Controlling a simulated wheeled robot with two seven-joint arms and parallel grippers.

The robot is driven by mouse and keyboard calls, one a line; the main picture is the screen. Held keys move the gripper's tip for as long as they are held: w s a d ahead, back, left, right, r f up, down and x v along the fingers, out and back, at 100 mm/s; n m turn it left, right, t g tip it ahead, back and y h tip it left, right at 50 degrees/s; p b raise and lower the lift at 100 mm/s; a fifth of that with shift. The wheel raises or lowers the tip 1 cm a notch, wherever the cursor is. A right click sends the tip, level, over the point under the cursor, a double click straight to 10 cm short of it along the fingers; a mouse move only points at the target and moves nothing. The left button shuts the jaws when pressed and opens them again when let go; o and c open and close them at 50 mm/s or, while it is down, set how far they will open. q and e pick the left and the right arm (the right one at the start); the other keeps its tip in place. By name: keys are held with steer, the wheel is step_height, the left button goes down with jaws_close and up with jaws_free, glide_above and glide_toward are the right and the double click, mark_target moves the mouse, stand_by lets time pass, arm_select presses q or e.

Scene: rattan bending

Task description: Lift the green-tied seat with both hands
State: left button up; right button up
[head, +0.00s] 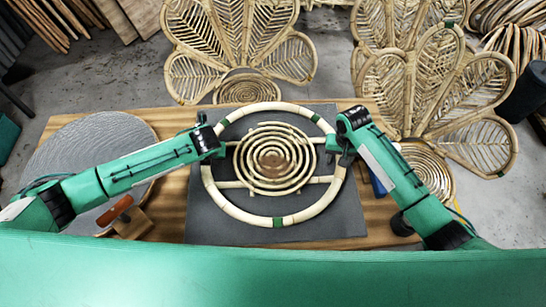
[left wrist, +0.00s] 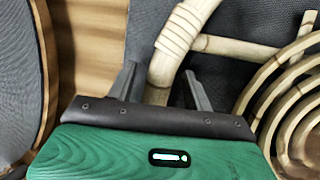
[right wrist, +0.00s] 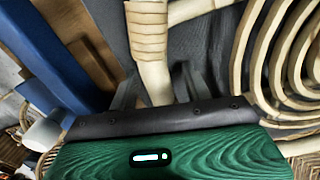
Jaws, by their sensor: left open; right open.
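The seat (head: 222,203) is a round rattan hoop with a spiral centre (head: 270,160) and green ties on its rim, such as the front one (head: 278,222). It lies on a dark grey mat. My left gripper (head: 220,143) is at its left rim; in the left wrist view the open fingers (left wrist: 161,88) stand on either side of the rim pole (left wrist: 165,65). My right gripper (head: 335,146) is at the right rim; in the right wrist view its open fingers (right wrist: 160,92) straddle the rim pole (right wrist: 152,75). Contact cannot be told.
The mat (head: 215,228) lies on a wooden table (head: 175,205). A round grey disc (head: 100,135) and an orange-handled tool (head: 115,210) are at left. A blue object (right wrist: 55,50) is close beside my right gripper. Petal-shaped rattan backs (head: 235,50) stand behind the table.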

arm_select(q)
jaws_close()
arm_select(e)
jaws_close()
arm_select(q)
steer(key=shift+r, duration=0.15)
arm_select(e)
steer(key=shift+r, duration=0.15)
